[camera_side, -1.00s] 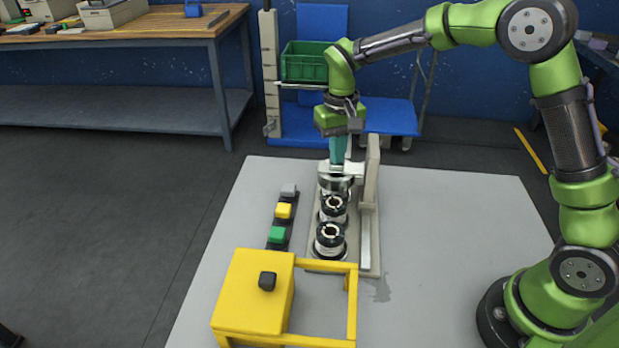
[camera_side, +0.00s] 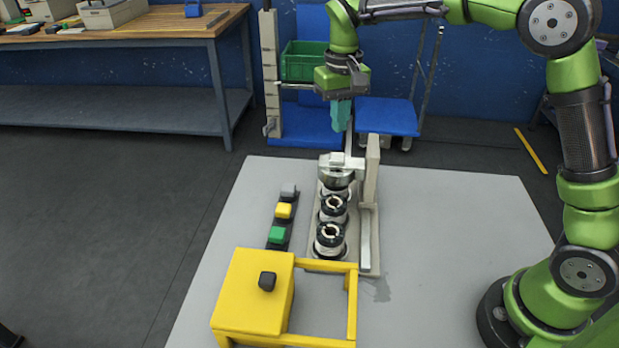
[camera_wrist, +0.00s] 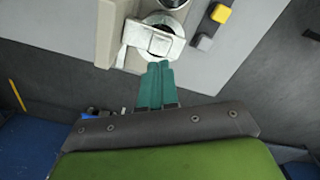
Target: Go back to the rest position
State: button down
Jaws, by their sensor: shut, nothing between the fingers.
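My gripper (camera_side: 340,122) has teal fingers that are shut and empty. In the side view it hangs pointing down above the far end of the roll flow wrapper, with a gap below the fingertips. The wrapper's grey base (camera_side: 371,262) carries a row of black-and-white rollers, among them a middle one (camera_side: 333,209) and a near one (camera_side: 330,240). At its far end is a silver clamp-like head (camera_side: 337,172), with an upright plate (camera_side: 373,160) beside it. In the wrist view the fingers (camera_wrist: 159,78) show just below the pale head (camera_wrist: 152,38).
A button strip with grey (camera_side: 288,191), yellow (camera_side: 284,211) and green (camera_side: 277,234) buttons lies left of the rollers. A yellow box with a frame (camera_side: 254,295) stands in front. Behind are a blue cart (camera_side: 385,117), green crate (camera_side: 303,58) and workbench (camera_side: 120,38).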

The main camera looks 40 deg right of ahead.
jog(key=shift+r, duration=0.3)
jog(key=shift+w+f, duration=0.1)
jog(key=shift+f, duration=0.15)
jog(key=shift+s+a+f, duration=0.1)
jog(key=shift+s+f, duration=0.3)
jog(key=shift+f, duration=0.1)
jog(key=s+r+t+y, duration=0.1)
jog(key=s+r+t, duration=0.1)
jog(key=s, duration=0.9)
jog(key=s+d+r+m+t+y, duration=0.1)
jog(key=s+r+t, duration=0.2)
jog(key=s, duration=0.8)
jog(key=shift+d+r+t, duration=0.25)
jog(key=shift+r+t, duration=0.1)
jog(key=shift+t, duration=0.75)
